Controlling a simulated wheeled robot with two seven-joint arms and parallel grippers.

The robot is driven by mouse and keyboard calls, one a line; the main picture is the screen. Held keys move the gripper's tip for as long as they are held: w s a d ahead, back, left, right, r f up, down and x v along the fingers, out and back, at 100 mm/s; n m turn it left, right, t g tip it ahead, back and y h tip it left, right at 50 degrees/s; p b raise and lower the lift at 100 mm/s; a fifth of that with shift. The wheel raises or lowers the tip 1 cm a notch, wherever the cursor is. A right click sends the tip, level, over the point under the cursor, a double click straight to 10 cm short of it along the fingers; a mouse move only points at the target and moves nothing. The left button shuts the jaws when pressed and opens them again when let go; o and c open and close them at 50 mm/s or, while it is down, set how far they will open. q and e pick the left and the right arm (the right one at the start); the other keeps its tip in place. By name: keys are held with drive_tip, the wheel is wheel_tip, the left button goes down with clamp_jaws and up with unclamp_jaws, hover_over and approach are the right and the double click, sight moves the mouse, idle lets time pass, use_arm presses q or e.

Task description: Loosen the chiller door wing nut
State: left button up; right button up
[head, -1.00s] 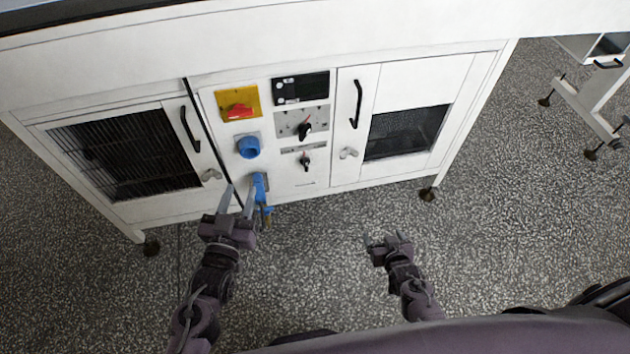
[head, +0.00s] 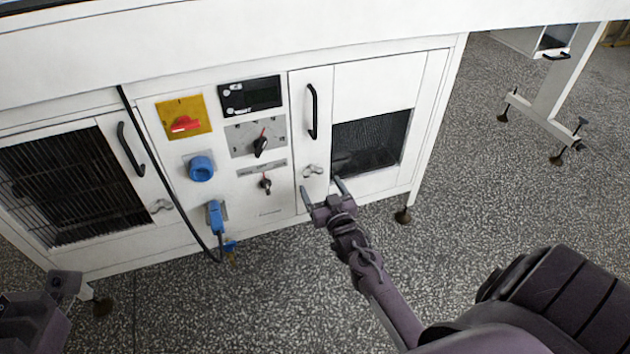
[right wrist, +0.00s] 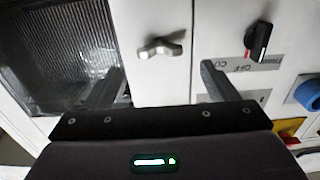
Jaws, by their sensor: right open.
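A metal wing nut (head: 312,170) sits on the right cabinet door (head: 372,86), low on its left edge under a black handle. A similar wing nut (head: 160,206) sits on the left mesh door. My right gripper (head: 323,186) is open and empty, its two fingers pointing at the right door just below its wing nut. In the right wrist view, that wing nut (right wrist: 160,47) appears ahead of and between the spread fingers, not touched by them. A dark part of my left arm shows at the lower left; I see no left fingers.
Between the doors is a panel with a red switch on yellow (head: 184,122), black knobs (head: 261,145), a blue socket (head: 201,169) and a blue plug (head: 215,215) with a hanging cable. A black handle (head: 313,111) stands out above the right wing nut.

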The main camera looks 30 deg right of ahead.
sight(314, 174)
drive_tip(key=shift+b+x, duration=0.55)
drive_tip(key=shift+x, duration=1.7)
drive_tip(key=shift+c, duration=0.4)
drive_tip(key=c, duration=0.9)
